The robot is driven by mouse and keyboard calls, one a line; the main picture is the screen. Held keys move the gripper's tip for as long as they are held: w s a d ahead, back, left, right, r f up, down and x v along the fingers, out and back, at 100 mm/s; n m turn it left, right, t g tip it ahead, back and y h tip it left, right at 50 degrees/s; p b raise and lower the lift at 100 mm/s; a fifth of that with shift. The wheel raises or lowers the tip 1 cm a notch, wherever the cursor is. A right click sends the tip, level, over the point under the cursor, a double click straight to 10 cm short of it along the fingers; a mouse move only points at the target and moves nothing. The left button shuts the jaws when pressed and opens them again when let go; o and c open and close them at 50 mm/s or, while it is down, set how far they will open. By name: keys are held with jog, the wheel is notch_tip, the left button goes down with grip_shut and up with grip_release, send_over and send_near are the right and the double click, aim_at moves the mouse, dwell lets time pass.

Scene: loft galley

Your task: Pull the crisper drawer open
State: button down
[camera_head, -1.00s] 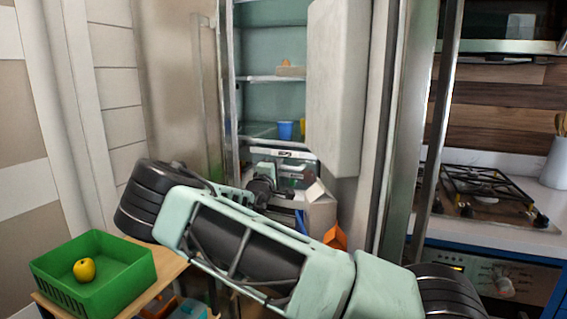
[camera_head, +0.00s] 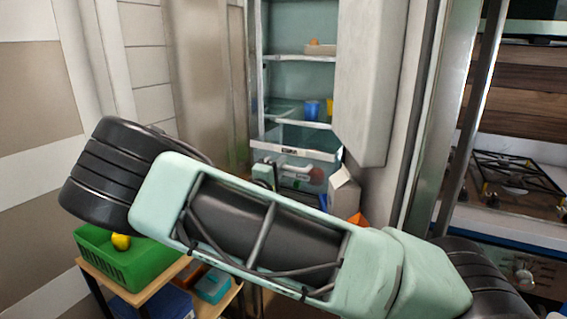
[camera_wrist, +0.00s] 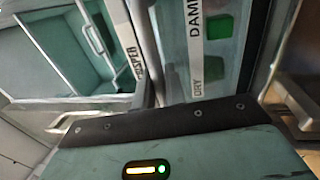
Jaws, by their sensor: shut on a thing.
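The crisper drawer (camera_head: 292,151) is low in the open fridge, with a pale labelled strip along its front. In the head view it stands forward of the shelf above, and its pale interior shows, so it is partly open. In the wrist view the "CRISPER" strip (camera_wrist: 134,42) runs steeply beside a clear front with a "DAMP/DRY" strip and a green thing (camera_wrist: 215,32) behind it. My gripper (camera_head: 288,172) is at the drawer front, shut on what appears to be its handle. My arm hides part of it, and the exact contact is unclear.
The fridge door (camera_head: 365,80) stands open on the right. Blue (camera_head: 312,110) and yellow cups stand on the shelf above. A green basket (camera_head: 135,258) with a yellow fruit sits on a wooden stand at left. A white carton (camera_head: 343,192) is near the door.

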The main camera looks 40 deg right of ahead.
jog(key=c, duration=1.8)
grip_release()
jog(key=b+v, duration=0.2)
jog(key=v, duration=1.5)
jog(key=shift+a+f, duration=0.1)
jog(key=shift+a, duration=0.15)
